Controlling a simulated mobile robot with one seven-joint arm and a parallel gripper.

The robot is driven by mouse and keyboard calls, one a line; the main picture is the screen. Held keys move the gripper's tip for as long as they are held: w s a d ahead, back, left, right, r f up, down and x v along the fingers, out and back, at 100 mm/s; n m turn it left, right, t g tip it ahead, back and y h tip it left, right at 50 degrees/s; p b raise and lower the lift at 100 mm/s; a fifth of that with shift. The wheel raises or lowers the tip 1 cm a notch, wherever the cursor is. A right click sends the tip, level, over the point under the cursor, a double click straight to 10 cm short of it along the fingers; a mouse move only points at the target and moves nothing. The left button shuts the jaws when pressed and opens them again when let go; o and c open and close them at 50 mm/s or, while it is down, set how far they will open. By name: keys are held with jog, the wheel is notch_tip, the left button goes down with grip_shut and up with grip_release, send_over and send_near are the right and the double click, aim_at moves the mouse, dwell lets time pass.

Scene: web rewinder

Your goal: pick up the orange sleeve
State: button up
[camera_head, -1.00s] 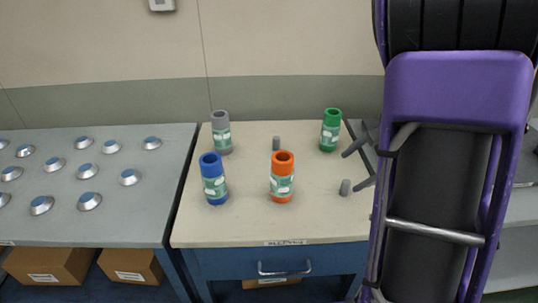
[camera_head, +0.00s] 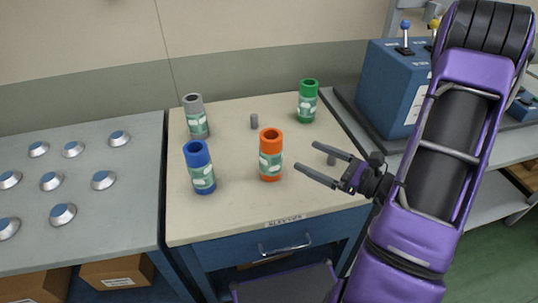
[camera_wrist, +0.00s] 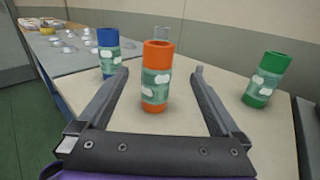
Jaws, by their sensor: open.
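The orange sleeve (camera_head: 271,155) stands upright on the beige table, with a green and white label around it. In the wrist view the orange sleeve (camera_wrist: 156,76) stands beyond and between my two fingers. My gripper (camera_head: 328,166) is open and empty, to the right of the orange sleeve and apart from it. In the wrist view my gripper (camera_wrist: 160,80) shows both fingers spread wide.
A blue sleeve (camera_head: 200,167), a grey sleeve (camera_head: 195,117) and a green sleeve (camera_head: 308,101) stand on the same table (camera_head: 235,215). A blue machine box (camera_head: 395,90) is at the right, and a grey table with metal domes at the left.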

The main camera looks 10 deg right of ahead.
aim_at(282, 144)
jog(key=x, duration=1)
jog(key=shift+a, duration=0.1)
jog(key=shift+r+x, duration=0.25)
jog(key=shift+x, duration=1.1)
jog(key=shift+r+x, duration=0.2)
jog(key=shift+x, duration=1.15)
jog(key=shift+s, duration=0.1)
grip_shut()
